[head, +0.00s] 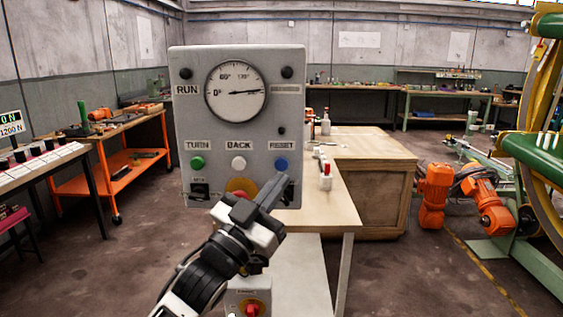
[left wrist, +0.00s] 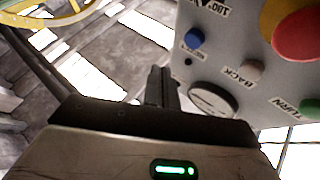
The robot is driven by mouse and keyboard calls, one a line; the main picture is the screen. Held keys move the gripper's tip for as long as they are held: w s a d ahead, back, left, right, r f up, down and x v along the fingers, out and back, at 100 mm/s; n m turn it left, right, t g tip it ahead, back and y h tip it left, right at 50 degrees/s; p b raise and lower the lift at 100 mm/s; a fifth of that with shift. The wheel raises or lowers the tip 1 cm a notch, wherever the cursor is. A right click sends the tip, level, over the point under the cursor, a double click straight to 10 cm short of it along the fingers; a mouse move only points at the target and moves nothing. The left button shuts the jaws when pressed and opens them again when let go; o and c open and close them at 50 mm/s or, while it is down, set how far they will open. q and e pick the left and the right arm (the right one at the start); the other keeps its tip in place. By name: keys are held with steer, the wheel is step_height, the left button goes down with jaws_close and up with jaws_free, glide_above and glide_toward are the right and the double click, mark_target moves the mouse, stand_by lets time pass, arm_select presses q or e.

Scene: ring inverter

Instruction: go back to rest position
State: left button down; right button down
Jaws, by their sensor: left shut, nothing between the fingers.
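The grey control panel (head: 183,130) stands upright in the middle of the head view. It has a round dial (head: 236,91) with its needle to the right, and a green TURN button (head: 197,162), a white BACK button (head: 238,162) and a blue RESET button (head: 281,164). A red and yellow knob (head: 238,187) is partly hidden by my left gripper. My left gripper (head: 283,182) is shut and empty in front of the panel, its tip just below the blue button. The left wrist view shows the shut fingers (left wrist: 161,86) beside the panel (left wrist: 225,50). My right gripper is not in view.
A table (head: 335,205) stands behind the panel, with a wooden crate (head: 385,190) beyond it. Orange motors (head: 435,195) and a green and yellow frame (head: 540,150) stand at the right. Workbenches (head: 120,130) line the left. Floor is open between the benches and the panel.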

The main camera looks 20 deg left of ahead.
arm_select(q)
steer(key=shift+s+d, duration=0.1)
steer(key=shift+s, duration=0.35)
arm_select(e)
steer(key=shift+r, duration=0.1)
arm_select(q)
steer(key=s+f+n+g+y, duration=0.2)
steer(key=s+f+g, duration=0.15)
steer(key=f, duration=0.85)
steer(key=s+f+n+g+y, duration=0.25)
steer(key=s+f, duration=0.25)
steer(key=f, duration=0.6)
steer(key=s+d+f+g+y, duration=0.1)
steer(key=s+f+g, duration=0.4)
steer(key=s+f, duration=0.9)
steer(key=shift+d, duration=0.45)
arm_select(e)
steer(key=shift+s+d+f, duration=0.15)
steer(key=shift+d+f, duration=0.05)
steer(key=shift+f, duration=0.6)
arm_select(q)
steer(key=shift+w+r, duration=0.1)
